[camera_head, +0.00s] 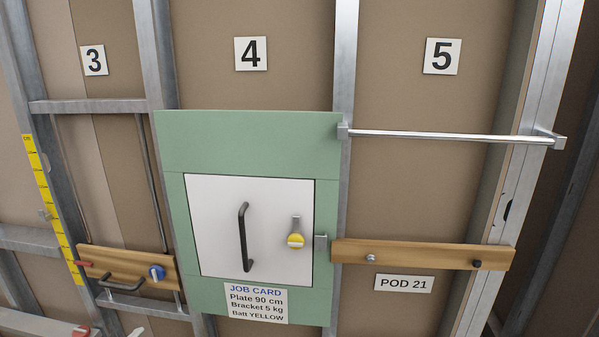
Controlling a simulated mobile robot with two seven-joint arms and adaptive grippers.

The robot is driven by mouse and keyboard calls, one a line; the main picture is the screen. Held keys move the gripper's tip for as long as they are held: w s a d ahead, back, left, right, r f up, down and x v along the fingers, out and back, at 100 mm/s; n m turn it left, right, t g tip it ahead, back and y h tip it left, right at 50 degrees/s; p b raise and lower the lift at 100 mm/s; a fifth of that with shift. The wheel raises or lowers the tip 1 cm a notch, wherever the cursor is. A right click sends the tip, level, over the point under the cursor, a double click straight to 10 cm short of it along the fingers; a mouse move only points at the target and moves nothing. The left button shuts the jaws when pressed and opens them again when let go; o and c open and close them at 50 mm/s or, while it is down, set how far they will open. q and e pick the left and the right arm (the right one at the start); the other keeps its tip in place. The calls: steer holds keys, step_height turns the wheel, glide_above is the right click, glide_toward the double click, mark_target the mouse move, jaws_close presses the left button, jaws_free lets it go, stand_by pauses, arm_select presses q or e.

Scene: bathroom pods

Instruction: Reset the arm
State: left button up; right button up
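Neither of my grippers is in this head view, so I cannot see what they hold. A white access door (228,268) is shut in a green panel (250,146) in bay 4. It has a black bar handle (244,236) and a latch with a yellow knob (296,240). A job card (256,303) below the door reads "Plate 90 cm, Bracket 5 kg, Batt YELLOW".
A metal rail (450,136) sticks out across bay 5. A wooden board (420,254) runs below it, above a "POD 21" sign (404,284).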

arm_select(q)
steer(key=s+d+f+n+g+h, duration=0.1)
steer(key=s+d+f+n+g, duration=0.4)
steer(key=s+d+f, duration=1)
steer(key=s+d+n, duration=0.2)
steer(key=d+n, duration=0.1)
steer(key=d, duration=0.1)
steer(key=shift+s+f+n+g+h, duration=0.15)
steer(key=shift+s+n+g+h, duration=0.1)
steer(key=shift+n+g+h, duration=0.05)
steer(key=shift+a, duration=0.1)
